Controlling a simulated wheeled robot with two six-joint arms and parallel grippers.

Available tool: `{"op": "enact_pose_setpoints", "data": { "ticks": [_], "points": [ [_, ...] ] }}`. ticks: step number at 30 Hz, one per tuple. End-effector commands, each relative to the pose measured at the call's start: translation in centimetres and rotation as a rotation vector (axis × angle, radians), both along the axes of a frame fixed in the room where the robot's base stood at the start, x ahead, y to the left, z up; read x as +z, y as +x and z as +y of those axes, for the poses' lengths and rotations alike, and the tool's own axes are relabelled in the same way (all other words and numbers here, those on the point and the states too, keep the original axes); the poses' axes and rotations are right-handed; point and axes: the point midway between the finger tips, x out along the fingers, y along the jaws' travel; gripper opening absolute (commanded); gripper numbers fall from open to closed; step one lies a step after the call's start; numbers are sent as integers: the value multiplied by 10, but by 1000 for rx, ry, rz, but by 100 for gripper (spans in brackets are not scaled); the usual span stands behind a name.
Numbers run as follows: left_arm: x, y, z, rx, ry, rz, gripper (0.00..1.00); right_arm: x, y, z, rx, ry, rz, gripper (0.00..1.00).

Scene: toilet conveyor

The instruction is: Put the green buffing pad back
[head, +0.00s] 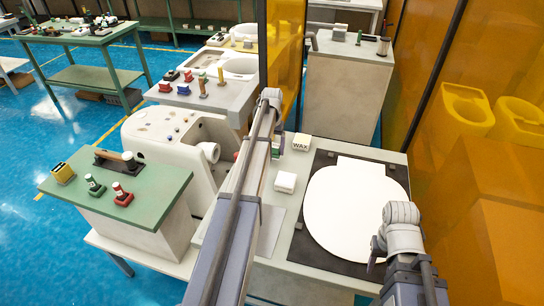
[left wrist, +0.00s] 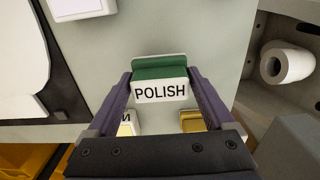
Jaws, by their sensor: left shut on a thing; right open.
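The green buffing pad (left wrist: 160,78) shows in the left wrist view as a green block with a white face lettered POLISH. It is between the two fingertips of my left gripper (left wrist: 160,92), which is shut on it. In the head view my left gripper (head: 275,150) is over the back left of the worktable, left of the WAX box, and my arm hides most of it and the pad. I cannot tell whether the pad touches the table. My right gripper (head: 376,256) is open and empty near the front right of the seat lid.
The yellow-sided WAX box (head: 301,143) and a white block (head: 285,182) stand on the worktable. A white seat lid (head: 350,215) lies on a black mat. A white toilet body (head: 165,135) is to the left, beside a green-topped stand (head: 75,190) holding small blocks.

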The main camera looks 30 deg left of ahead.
Motion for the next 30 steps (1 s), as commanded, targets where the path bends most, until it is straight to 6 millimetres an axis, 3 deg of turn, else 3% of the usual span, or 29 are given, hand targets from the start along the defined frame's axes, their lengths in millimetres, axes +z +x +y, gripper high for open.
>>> {"op": "enact_pose_setpoints", "data": {
  "ticks": [7, 20, 21, 24, 30],
  "points": [
    [-33, 0, 0, 0, 0, 0, 17, -33, 0, 0, 0, 0, 0, 50],
    [-36, 0, 0, 0, 0, 0, 17, -36, 0, 0, 0, 0, 0, 50],
    [-35, 0, 0, 0, 0, 0, 89, -35, 0, 0, 0, 0, 0, 50],
    [-35, 0, 0, 0, 0, 0, 100, -35, 0, 0, 0, 0, 0, 50],
    [-35, 0, 0, 0, 0, 0, 100, -35, 0, 0, 0, 0, 0, 50]
  ]
}}
